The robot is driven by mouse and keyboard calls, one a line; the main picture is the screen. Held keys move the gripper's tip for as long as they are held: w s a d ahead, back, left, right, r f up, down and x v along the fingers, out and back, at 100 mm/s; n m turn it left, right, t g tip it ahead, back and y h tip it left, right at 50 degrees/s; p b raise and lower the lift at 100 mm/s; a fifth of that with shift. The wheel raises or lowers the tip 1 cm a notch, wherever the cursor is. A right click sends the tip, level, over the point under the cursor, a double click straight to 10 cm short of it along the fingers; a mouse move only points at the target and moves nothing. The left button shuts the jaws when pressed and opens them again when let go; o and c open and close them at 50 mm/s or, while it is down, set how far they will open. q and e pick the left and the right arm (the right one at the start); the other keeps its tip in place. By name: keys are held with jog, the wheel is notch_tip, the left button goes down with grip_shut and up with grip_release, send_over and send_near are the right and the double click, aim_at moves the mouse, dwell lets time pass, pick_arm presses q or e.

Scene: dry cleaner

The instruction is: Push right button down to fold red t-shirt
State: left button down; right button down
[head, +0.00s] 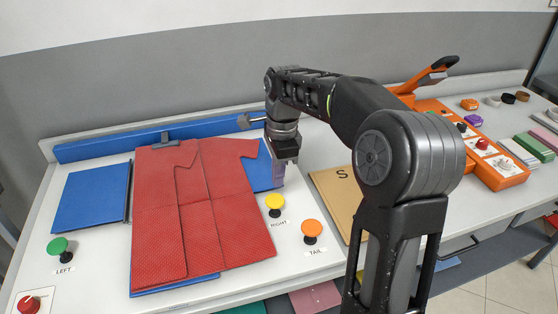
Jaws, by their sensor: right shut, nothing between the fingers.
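The red t-shirt (225,215) lies on the blue folding board (90,197). Its left part looks folded inward, and its right sleeve is spread out toward the right. The right button (274,202) is yellow, stands on the white table and has a "RIGHT" label below it. My right gripper (279,183) points down just behind the yellow button, beside the board's right panel and the shirt's right sleeve. It is shut and empty, and it appears apart from the button. My left gripper is out of view.
A green button (58,246) labelled "LEFT" is at the left, and an orange button (312,229) labelled "TAIL" is front right of the yellow one. A brown board (335,190) and an orange machine (485,150) stand further right.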

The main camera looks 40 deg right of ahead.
aim_at(278, 201)
notch_tip(278, 201, down, 6)
jog(key=shift+w+a+r+p, duration=0.1)
jog(key=shift+w+r+p, duration=0.1)
jog(key=shift+p, duration=0.1)
jog(key=shift+s, duration=0.1)
notch_tip(278, 201, down, 5)
jog(key=b, duration=0.2)
jog(key=shift+r+b, duration=0.1)
jog(key=shift+b, duration=0.2)
jog(key=shift+s+a+r, duration=0.1)
jog(key=shift+s, duration=0.05)
jog(key=shift+s+f, duration=0.1)
jog(key=shift+f, duration=0.1)
dwell(0.5)
jog(key=shift+r, duration=0.1)
